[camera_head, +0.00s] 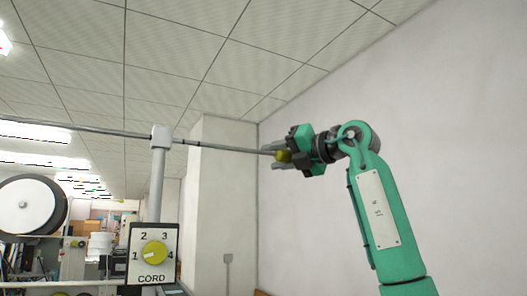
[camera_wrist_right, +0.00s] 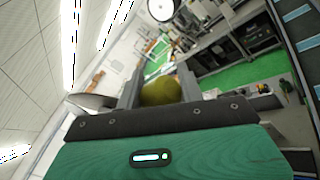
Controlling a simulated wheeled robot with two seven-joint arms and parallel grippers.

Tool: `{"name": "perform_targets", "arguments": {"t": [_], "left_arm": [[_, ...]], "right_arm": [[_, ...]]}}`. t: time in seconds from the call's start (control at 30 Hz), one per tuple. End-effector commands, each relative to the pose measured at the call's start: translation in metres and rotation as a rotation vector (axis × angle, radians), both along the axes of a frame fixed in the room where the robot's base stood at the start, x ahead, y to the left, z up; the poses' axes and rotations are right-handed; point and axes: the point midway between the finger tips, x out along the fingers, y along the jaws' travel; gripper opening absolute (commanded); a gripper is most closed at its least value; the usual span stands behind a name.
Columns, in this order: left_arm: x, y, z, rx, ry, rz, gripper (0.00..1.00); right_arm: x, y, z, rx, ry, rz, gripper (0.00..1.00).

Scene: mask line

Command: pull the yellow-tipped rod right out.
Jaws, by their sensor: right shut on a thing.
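The rod (camera_head: 232,149) is a thin grey bar that runs from the left edge of the head view, past the top of a grey post, to my right gripper. Its yellow tip (camera_head: 283,156) is a round knob at the right end. My right gripper (camera_head: 279,157) is shut on the yellow tip. In the right wrist view the yellow tip (camera_wrist_right: 161,91) sits between the two fingers (camera_wrist_right: 160,88). The rod still passes through the bracket (camera_head: 162,137) on the post. My left gripper is not in view.
The upright post (camera_head: 156,185) carries a CORD dial (camera_head: 153,254) with a yellow knob. A large wheel-like reel (camera_head: 31,206) stands at the left. A pale wall and a column (camera_head: 225,190) are behind. The space around my right gripper looks clear.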

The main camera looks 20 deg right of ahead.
Motion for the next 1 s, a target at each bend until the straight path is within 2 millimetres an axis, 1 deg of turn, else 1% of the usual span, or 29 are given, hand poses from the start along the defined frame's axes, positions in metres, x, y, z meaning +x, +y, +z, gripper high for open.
{"name": "perform_targets", "arguments": {"t": [0.03, 0.27, 0.3, 0.4, 0.67, 0.77, 0.87, 1.0], "left_arm": [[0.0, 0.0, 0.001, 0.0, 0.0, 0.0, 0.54], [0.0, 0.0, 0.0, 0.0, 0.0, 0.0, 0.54], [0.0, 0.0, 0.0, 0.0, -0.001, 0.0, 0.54], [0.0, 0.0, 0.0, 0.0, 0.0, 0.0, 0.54], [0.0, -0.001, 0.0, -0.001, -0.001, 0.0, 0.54], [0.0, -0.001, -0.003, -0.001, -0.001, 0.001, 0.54], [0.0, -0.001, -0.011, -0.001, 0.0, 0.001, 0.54], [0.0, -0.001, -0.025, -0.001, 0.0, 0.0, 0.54]], "right_arm": [[0.001, -0.004, 0.001, 0.002, -0.002, -0.006, 0.0], [0.0, -0.004, 0.001, 0.002, -0.004, -0.007, 0.0], [0.0, -0.004, 0.001, 0.002, -0.004, -0.007, 0.42], [0.0, -0.004, 0.001, 0.002, -0.003, -0.006, 0.59], [0.0, -0.003, 0.001, 0.001, -0.003, -0.003, 0.59], [-0.004, -0.006, 0.0, 0.001, -0.003, -0.004, 0.59], [-0.013, -0.014, -0.002, 0.0, -0.004, -0.005, 0.59], [-0.037, -0.033, -0.004, 0.003, -0.005, -0.007, 0.59]]}}
